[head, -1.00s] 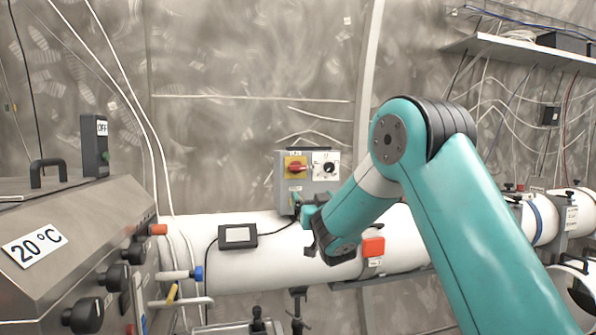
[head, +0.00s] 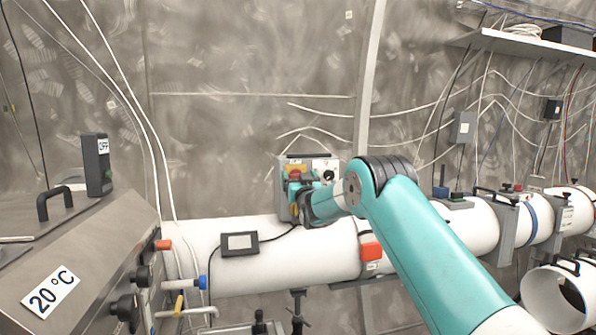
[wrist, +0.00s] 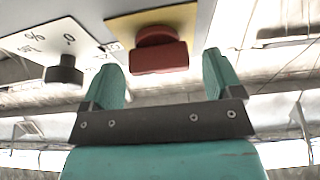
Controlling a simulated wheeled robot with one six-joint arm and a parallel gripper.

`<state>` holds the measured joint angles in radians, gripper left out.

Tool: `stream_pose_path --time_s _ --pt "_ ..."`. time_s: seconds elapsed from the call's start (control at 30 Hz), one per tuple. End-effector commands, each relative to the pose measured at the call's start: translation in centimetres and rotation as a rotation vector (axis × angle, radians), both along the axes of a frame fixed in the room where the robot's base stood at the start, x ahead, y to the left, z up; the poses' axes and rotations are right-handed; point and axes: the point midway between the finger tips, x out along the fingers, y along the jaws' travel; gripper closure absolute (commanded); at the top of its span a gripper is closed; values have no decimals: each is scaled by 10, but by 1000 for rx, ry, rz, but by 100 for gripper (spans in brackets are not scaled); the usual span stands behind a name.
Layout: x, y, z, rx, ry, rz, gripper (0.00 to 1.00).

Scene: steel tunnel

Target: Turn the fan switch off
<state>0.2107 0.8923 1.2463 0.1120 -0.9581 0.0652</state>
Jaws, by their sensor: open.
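A grey switch box (head: 283,190) is on the wall side above the white pipe in the head view. It carries a red rotary knob (wrist: 159,55) on a yellow plate (wrist: 120,27), and a black knob (wrist: 64,70) on a white dial plate beside it. No fan label is readable. My gripper (wrist: 163,78) is open, with its teal fingers on either side of the red knob's front in the wrist view; contact cannot be told. In the head view my gripper (head: 299,190) partly covers the box and the red knob.
A dark box marked OFF (head: 97,165) stands on the steel cabinet (head: 95,250) at left. The white pipe (head: 200,240) runs below the switch box, with a small black-framed panel (head: 240,243) and a red block (head: 371,251) on it. Cables hang along the wall.

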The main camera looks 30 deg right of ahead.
Motion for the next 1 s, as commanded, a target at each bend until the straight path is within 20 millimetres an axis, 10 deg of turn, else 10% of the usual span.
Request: stream_pose_path --time_s 0.47,0.7,1.0 --pt "10 -3 4 0 0 0 15" --pt "9 -3 4 0 0 0 64" --pt "9 -3 2 -31 8 -1 64"
